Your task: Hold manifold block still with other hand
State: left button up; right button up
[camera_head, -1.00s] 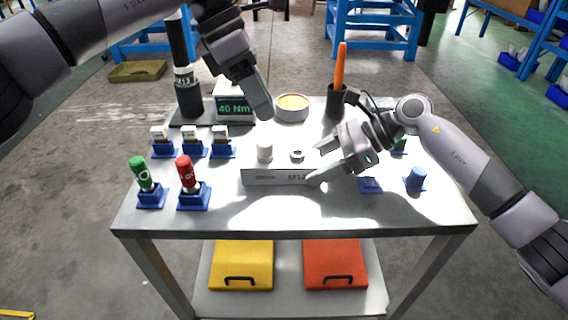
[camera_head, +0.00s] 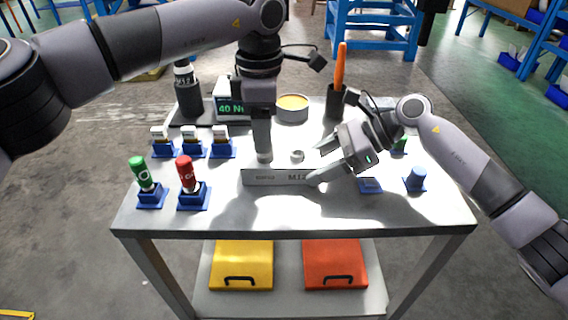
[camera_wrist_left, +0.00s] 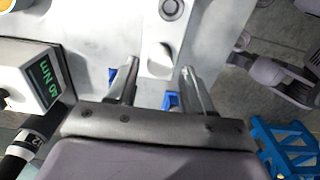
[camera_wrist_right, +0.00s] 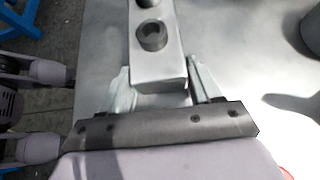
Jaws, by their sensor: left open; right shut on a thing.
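The manifold block (camera_head: 275,177) is a pale grey bar with M12 lettering, lying near the table's middle. A ringed hole (camera_head: 297,155) shows on its top. My right gripper (camera_head: 318,166) is shut on the block's right end; the right wrist view shows the block (camera_wrist_right: 158,70) between its fingers. My left gripper (camera_head: 262,152) points down over the block's left part, at the white plug there, which it mostly hides. In the left wrist view its fingers (camera_wrist_left: 160,70) are apart, with the pale plug (camera_wrist_left: 157,53) just beyond them. I cannot tell whether they touch it.
A torque display (camera_head: 231,107), a round tin (camera_head: 292,107) and an orange-handled tool (camera_head: 341,68) are at the back. The front strip is clear.

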pick_arm(q)
jog(key=shift+f, duration=1.05)
jog(key=shift+c, duration=0.3)
grip_shut()
jog(key=shift+r, duration=0.15)
jog(key=n, duration=0.5)
jog(key=shift+n, duration=1)
jog(key=shift+r+n, duration=0.1)
jog(key=shift+n, duration=1.6)
